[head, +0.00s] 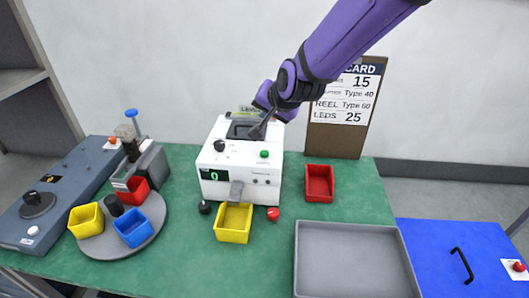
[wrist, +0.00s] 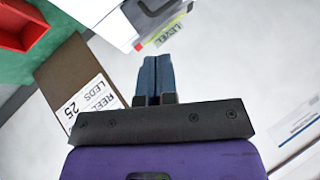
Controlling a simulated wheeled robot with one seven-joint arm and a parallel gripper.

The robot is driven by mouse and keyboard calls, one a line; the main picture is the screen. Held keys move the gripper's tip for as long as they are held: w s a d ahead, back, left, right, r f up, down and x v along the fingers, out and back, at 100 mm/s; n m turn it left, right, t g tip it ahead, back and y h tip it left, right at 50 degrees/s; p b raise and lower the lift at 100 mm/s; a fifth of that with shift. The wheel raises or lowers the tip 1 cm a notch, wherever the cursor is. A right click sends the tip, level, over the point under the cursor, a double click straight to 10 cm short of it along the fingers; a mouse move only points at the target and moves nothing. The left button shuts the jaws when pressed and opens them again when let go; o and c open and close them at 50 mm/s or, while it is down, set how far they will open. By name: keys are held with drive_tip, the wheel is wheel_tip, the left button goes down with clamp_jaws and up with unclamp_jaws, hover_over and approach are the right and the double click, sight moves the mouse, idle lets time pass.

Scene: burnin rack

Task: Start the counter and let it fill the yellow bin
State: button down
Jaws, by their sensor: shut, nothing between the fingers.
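The counter (head: 236,172) is a white box on the green table, with a dark opening on top, a green button (head: 264,154), a dark knob and a display reading 0. A grey chute on its front points down at the yellow bin (head: 233,223), which stands just in front and looks empty. My gripper (head: 257,134) is over the top of the counter at its back right; I cannot tell whether it touches. In the wrist view my gripper (wrist: 155,75) has its two fingers together with nothing between them. Part of the counter (wrist: 112,18) shows there at the top.
A red bin (head: 319,184) stands right of the counter. A grey tray (head: 352,262) and a blue panel (head: 455,255) lie at the front right. A turntable (head: 122,243) with coloured bins is at the left. A card board (head: 344,140) stands behind.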

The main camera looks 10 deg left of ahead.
sight(267, 152)
drive_tip(key=shift+f, duration=0.15)
drive_tip(key=shift+f, duration=4.25)
drive_tip(key=shift+f, duration=0.1)
drive_tip(key=shift+f, duration=0.3)
drive_tip(key=shift+f, duration=0.45)
drive_tip(key=shift+r, duration=0.85)
drive_tip(key=shift+r, duration=0.1)
drive_tip(key=shift+r, duration=2.45)
